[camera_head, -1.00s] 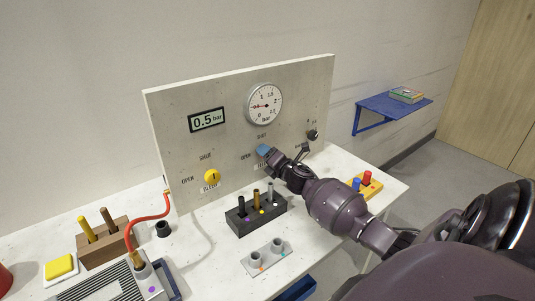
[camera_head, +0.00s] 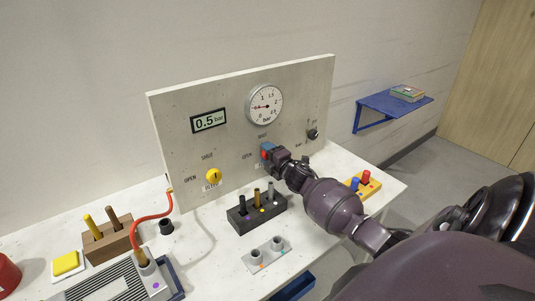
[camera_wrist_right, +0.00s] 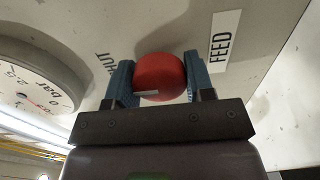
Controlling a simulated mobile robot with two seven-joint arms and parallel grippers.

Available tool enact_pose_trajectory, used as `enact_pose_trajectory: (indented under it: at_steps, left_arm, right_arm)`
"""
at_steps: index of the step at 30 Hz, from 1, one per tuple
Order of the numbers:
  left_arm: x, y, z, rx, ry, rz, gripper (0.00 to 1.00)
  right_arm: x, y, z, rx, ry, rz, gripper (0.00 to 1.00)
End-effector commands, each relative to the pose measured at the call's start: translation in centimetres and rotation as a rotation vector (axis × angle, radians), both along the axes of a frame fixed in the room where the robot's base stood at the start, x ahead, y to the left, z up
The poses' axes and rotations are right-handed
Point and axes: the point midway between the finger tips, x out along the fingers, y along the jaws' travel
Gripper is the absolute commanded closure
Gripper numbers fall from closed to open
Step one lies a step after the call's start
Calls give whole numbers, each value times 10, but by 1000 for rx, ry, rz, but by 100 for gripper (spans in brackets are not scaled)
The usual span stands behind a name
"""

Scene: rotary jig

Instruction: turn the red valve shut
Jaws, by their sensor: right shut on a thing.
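The red valve (camera_wrist_right: 160,76) is a round knob on the upright panel, with a pale mark on its face in the right wrist view. It sits between the two blue fingers of my right gripper (camera_wrist_right: 158,82), which is shut on it. In the head view the right gripper (camera_head: 268,152) is at the panel below the gauge, and only a little red of the valve shows beside the fingers. A FEED label (camera_wrist_right: 226,40) and a partly hidden SHUT marking (camera_wrist_right: 103,66) are near the valve. My left gripper is not in view.
The panel (camera_head: 230,130) carries a display reading 0.5 bar (camera_head: 209,120), a round gauge (camera_head: 264,105), a yellow knob (camera_head: 213,176) and a black knob (camera_head: 312,134). A dark block with pegs (camera_head: 257,216) stands below my right arm. A yellow block (camera_head: 362,187) stands to its right.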

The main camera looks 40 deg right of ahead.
Motion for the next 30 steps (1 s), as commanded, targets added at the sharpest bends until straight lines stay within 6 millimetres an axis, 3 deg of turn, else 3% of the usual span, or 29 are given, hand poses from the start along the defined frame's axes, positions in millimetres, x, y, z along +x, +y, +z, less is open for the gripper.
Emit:
enact_pose_trajectory:
  at_steps: [11,12,17,30]
  left_arm:
    - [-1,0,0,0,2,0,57]
    - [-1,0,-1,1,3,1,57]
    - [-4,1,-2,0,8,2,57]
    - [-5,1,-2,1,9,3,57]
  right_arm:
    - [0,0,0,9,-1,-1,75]
    - [0,0,0,9,-1,-1,50]
    - [0,0,0,8,-1,0,27]
    - [-10,1,0,6,-1,0,27]
